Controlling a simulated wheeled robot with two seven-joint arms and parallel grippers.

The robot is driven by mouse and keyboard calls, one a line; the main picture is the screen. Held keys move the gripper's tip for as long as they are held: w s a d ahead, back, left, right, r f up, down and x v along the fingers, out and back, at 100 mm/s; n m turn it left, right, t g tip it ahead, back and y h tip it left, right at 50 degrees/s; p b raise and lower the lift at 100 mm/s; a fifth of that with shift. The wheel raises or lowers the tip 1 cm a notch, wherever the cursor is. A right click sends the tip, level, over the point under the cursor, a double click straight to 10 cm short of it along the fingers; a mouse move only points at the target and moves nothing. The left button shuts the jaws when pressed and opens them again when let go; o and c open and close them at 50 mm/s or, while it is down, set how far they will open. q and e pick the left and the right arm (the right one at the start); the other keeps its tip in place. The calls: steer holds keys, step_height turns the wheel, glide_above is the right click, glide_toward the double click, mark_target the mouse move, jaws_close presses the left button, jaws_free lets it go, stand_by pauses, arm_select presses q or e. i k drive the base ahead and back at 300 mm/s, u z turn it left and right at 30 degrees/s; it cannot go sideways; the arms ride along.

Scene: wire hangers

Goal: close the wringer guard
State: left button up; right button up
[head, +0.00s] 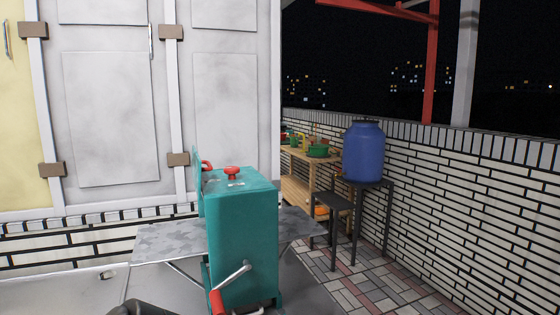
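The teal wringer (240,235) stands upright in the middle foreground, with a red knob (232,173) on top. A thin teal panel (197,182), which looks like the guard, stands upright along its left edge. Most of the panel is hidden behind the body, so I cannot tell its exact angle. A red part (207,165) shows just behind its upper end. A metal crank (233,276) with a red handle (217,302) is on the near side. Only a dark part of my own arm shows at the bottom edge; neither gripper's fingers are visible.
Grey metal trays (165,242) stick out on both sides of the wringer. A wall with panelled doors (110,115) stands close behind. At the right are a blue barrel (363,152) on a dark stand and a wooden shelf (297,190). Paved floor (380,285) is clear at the right.

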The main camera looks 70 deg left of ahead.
mark_target(197, 169)
steer(key=i, duration=1.1)
steer(key=u, duration=3.45)
steer(key=k, duration=0.5)
steer(key=u, duration=1.15)
steer(key=i, duration=1)
steer(key=z, duration=1.45)
